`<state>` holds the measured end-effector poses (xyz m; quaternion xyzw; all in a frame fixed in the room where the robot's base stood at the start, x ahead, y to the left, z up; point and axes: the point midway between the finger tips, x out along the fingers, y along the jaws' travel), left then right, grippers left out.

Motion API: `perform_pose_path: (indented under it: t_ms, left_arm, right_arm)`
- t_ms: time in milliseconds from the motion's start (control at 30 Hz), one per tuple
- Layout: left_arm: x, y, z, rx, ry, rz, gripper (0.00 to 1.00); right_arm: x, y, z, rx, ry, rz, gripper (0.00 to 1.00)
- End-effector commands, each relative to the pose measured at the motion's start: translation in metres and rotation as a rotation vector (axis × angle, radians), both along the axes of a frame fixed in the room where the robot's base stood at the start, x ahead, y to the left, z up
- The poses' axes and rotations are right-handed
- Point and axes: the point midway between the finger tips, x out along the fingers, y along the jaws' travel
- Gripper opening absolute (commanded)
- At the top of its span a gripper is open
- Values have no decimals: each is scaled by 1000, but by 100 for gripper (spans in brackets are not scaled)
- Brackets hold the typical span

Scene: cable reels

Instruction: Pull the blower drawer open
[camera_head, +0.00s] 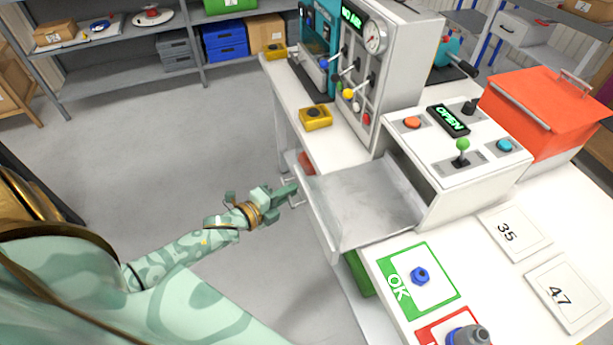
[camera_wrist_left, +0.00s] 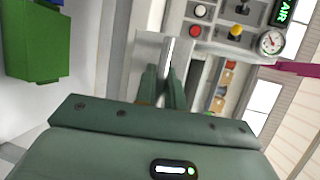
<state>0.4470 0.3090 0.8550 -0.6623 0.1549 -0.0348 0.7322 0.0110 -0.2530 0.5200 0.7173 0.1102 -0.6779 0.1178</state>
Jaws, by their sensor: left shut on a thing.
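The blower drawer (camera_head: 362,205) is a grey metal tray that stands out to the left from the white blower box (camera_head: 452,165) on the bench. The box's display reads "OPEN". The drawer's handle (camera_head: 291,190) is on its left front face. My left gripper (camera_head: 290,191) is at that face, shut on the handle. In the left wrist view the two green fingers (camera_wrist_left: 162,88) are close together on a pale bar, with the white drawer front beyond them. The inside of the drawer looks empty. My right gripper is in neither view.
A white panel with a gauge and levers (camera_head: 377,75) stands behind the drawer. A green OK card (camera_head: 418,283) with a blue nut lies in front. An orange-lidded box (camera_head: 545,110) is at right. The floor at left is clear.

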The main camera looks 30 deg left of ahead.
Motion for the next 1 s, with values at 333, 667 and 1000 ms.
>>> perform_pose_path:
  t_ms: [333,667,1000]
  left_arm:
    - [-10,8,-1,0,1,1,0]
    - [-10,8,-1,0,1,1,19]
    - [-12,8,0,-1,0,1,19]
  right_arm:
    - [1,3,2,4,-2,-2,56]
    - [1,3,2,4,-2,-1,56]
    - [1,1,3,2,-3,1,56]
